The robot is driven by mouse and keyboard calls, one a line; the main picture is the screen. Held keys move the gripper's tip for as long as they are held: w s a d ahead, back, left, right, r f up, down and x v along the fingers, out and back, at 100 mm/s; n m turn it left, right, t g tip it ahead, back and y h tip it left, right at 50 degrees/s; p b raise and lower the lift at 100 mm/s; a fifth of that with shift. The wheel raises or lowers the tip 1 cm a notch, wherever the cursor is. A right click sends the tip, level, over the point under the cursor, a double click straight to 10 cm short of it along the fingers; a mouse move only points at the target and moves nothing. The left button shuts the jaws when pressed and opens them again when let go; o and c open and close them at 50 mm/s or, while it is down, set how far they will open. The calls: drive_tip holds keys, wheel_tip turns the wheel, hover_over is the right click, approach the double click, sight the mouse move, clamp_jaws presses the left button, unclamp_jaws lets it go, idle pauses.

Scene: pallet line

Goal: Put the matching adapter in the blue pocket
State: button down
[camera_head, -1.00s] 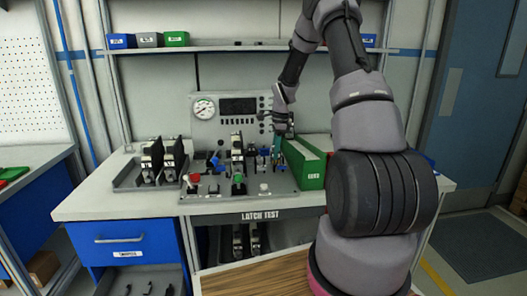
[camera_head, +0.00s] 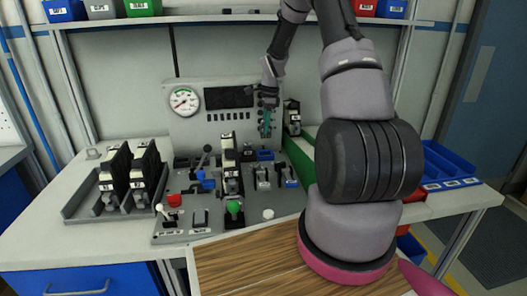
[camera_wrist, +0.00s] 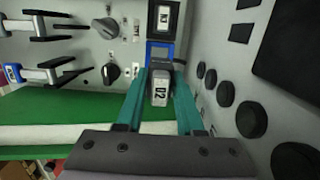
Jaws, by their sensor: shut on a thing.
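My gripper (camera_wrist: 160,98) has teal fingers shut on a grey adapter (camera_wrist: 160,90) marked "02" in the wrist view. The blue pocket (camera_wrist: 151,48) is a blue-rimmed frame on the grey panel, just beyond the adapter's far end. The adapter's far end overlaps the rim in this view; I cannot tell whether it is inside or only in front. In the head view my gripper (camera_head: 265,122) points down over the back right of the latch test panel; the adapter is too small to make out there.
The latch panel (camera_head: 183,233) carries levers, knobs and an upright black-and-white unit (camera_head: 229,165). A gauge board (camera_head: 221,125) stands close behind my gripper. A tray (camera_head: 75,211) with two units is at left.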

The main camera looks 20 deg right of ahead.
wheel_tip(320, 180, down, 9)
drive_tip(key=shift+f, duration=0.15)
drive_tip(key=shift+f, duration=0.1)
idle(0.3)
drive_tip(key=c, duration=0.5)
unclamp_jaws()
drive_tip(key=shift+c, duration=0.2)
